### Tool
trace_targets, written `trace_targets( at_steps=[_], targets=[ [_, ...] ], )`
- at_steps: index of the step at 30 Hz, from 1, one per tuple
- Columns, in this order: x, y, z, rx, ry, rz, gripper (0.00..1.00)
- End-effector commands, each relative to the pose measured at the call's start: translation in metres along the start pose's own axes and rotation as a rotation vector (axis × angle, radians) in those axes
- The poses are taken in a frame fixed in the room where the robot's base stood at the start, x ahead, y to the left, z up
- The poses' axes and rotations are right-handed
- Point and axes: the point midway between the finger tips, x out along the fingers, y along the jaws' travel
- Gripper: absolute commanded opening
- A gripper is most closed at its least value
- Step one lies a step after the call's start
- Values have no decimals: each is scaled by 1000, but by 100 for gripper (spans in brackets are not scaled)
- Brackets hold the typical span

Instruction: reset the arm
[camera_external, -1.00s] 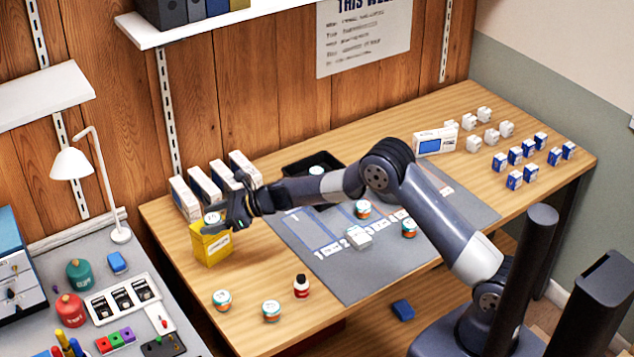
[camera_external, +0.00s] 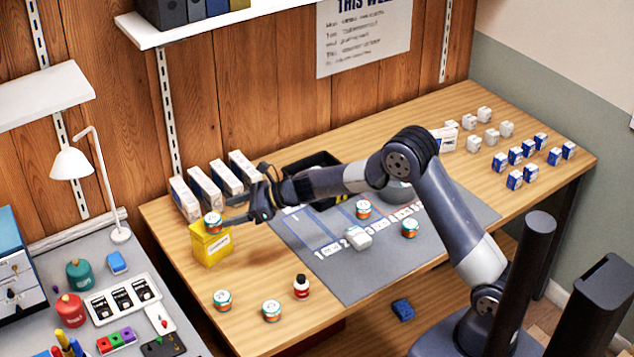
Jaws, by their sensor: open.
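My gripper (camera_external: 240,209) is open and empty above the left part of the wooden table (camera_external: 262,280). Its fingers point left. A small jar (camera_external: 213,222) with a white lid and an orange-and-teal band sits on top of a yellow box (camera_external: 211,247). The fingers are just right of the jar and look clear of it. My arm reaches across the grey mat (camera_external: 350,283) from the right and hides part of a black tray (camera_external: 318,160).
White boxes (camera_external: 207,188) stand upright behind the gripper. More jars (camera_external: 222,299) and a red bottle (camera_external: 301,286) stand near the front edge. Small white and blue boxes (camera_external: 515,179) are at right.

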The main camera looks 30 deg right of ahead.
Motion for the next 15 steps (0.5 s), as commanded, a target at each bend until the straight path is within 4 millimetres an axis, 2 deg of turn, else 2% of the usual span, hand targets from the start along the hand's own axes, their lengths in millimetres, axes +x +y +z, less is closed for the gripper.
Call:
trace_targets(
  at_steps=[10, 15],
  targets=[
    [-59, 0, -1, -1, -1, -2, 63],
    [-26, 1, 0, -1, 2, 3, 63]
  ],
)
